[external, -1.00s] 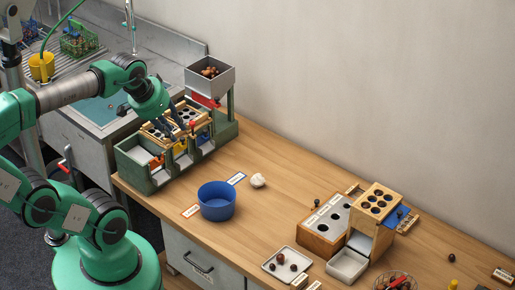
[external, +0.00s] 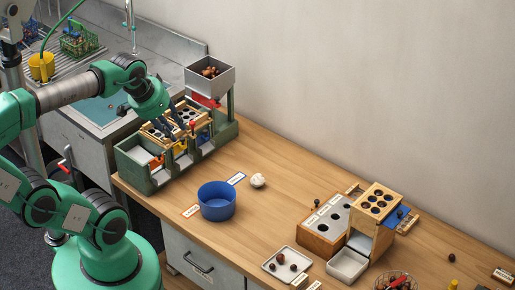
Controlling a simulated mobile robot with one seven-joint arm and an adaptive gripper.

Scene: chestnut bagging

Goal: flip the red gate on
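The green sorting machine (external: 134,178) stands at the back left end of the wooden table, with a wooden hole tray on top. A red part (external: 205,101) sits just under its grey hopper. A smaller red knob (external: 193,124) shows at the right end of the hole tray, near a yellow gate (external: 180,147) and an orange gate (external: 156,163). I cannot tell for sure which red part is the gate. My gripper (external: 183,128) points down over the hole tray, just left of the red knob. Its dark fingers are too small to tell whether they are open or touching anything.
The grey hopper (external: 200,80) holds brown chestnuts above the machine's right end. A blue bowl (external: 216,207) and a white garlic-like lump (external: 258,181) stand in front. A wooden sorter (external: 315,241) and white tray (external: 270,266) are further right.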

